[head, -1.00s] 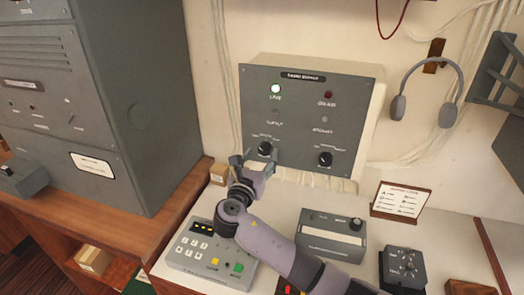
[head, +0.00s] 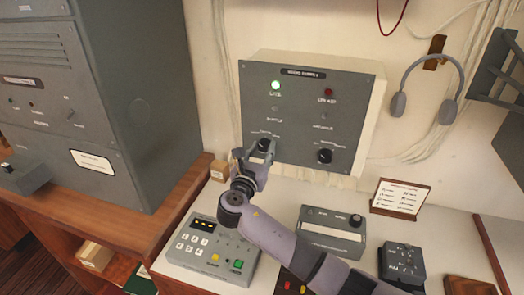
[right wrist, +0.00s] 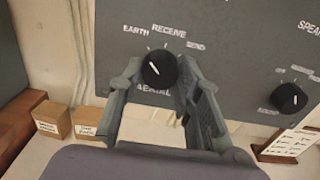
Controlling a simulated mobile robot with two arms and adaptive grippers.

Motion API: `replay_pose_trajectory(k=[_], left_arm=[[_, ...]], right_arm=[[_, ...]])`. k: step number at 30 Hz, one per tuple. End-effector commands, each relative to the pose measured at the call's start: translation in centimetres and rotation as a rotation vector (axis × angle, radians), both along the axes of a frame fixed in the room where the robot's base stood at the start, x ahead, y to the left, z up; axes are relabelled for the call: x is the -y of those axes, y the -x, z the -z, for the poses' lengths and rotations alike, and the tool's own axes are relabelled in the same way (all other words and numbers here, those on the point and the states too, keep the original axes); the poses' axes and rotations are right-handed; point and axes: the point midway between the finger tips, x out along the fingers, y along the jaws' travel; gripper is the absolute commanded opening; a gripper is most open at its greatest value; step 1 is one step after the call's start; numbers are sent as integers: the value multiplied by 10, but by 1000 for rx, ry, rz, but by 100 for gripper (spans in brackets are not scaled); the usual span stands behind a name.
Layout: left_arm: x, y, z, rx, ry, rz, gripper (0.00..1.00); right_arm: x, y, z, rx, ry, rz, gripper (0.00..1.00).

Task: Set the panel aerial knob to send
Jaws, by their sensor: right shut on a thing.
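The grey wall panel (head: 297,115) carries the black aerial knob (head: 264,146) at its lower left. The right wrist view shows this knob (right wrist: 159,70) close up, with EARTH, RECEIVE and SEND printed around its top and AERIAL below. Its white mark tilts up and left, toward the EARTH side. My right gripper (head: 252,158) is at the panel, with its fingers on either side of the knob; in the right wrist view the gripper (right wrist: 158,82) is shut on it. My left gripper is not in view.
A second black knob (head: 325,156) is at the panel's lower right. Below stand a keypad box (head: 208,250), a grey box (head: 331,233) and a small card stand (head: 400,197). Small cardboard boxes (right wrist: 50,121) sit at the panel's lower left. A headset (head: 428,85) hangs at right.

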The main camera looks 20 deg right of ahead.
Motion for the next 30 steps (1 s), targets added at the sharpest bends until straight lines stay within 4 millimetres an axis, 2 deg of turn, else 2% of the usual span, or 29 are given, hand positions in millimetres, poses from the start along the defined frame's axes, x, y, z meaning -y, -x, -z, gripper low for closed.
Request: replay_pose_trajectory(k=[6, 17, 30], left_arm=[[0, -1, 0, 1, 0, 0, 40], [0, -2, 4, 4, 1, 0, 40], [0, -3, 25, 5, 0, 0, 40]], right_arm=[[0, 0, 0, 0, 0, 0, 4], [0, 0, 1, 36, -55, 0, 3], [0, 0, 3, 233, -345, 1, 3]])
